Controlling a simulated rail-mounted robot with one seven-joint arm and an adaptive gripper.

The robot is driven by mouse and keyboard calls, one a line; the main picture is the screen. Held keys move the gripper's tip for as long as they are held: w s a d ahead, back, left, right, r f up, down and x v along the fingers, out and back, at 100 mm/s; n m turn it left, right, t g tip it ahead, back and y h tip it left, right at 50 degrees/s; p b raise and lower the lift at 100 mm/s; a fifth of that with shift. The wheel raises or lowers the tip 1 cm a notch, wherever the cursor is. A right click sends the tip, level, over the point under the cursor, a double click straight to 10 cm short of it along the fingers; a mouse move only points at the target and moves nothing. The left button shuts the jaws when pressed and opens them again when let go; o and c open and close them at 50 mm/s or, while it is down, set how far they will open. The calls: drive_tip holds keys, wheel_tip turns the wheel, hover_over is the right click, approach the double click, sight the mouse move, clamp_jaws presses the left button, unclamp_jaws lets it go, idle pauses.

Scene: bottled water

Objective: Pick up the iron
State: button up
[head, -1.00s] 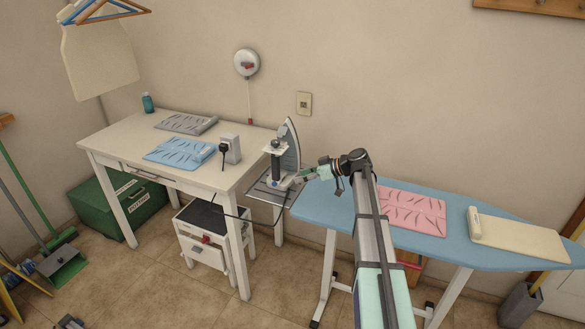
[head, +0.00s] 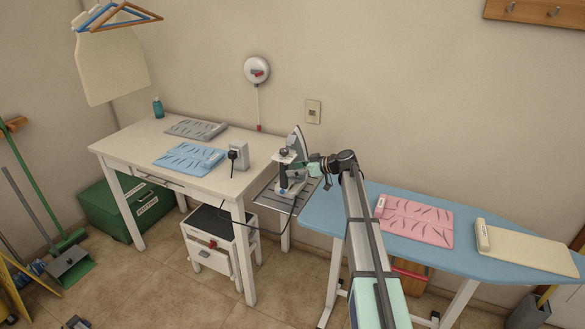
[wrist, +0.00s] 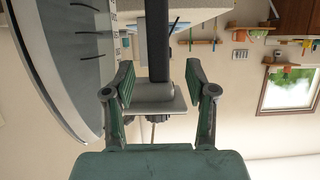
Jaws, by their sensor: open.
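The iron (head: 298,145) stands upright on its heel on a metal rest at the left end of the blue ironing board (head: 330,218). It has a pale soleplate and a dark handle. My gripper (head: 312,167) is right beside the iron, at its right side, in the head view. In the wrist view, my gripper (wrist: 160,78) is open, with one green-padded finger on each side of the dark handle (wrist: 157,45). The soleplate (wrist: 75,50) shows large at the left there.
A white table (head: 245,185) stands left, holding a folded blue cloth (head: 190,158), a grey cloth (head: 196,129) and a socket box with a plug (head: 238,155). A dark cord hangs beside it. A pink cloth (head: 415,222) and a beige pad (head: 525,248) lie on the board.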

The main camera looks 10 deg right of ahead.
sight(284, 170)
drive_tip(key=shift+p+x, duration=1.35)
drive_tip(key=shift+x, duration=1.6)
drive_tip(key=shift+d+f, duration=0.1)
drive_tip(key=shift+f, duration=0.1)
clamp_jaws()
drive_tip(key=shift+w+r, duration=0.1)
drive_tip(key=shift+r, duration=0.05)
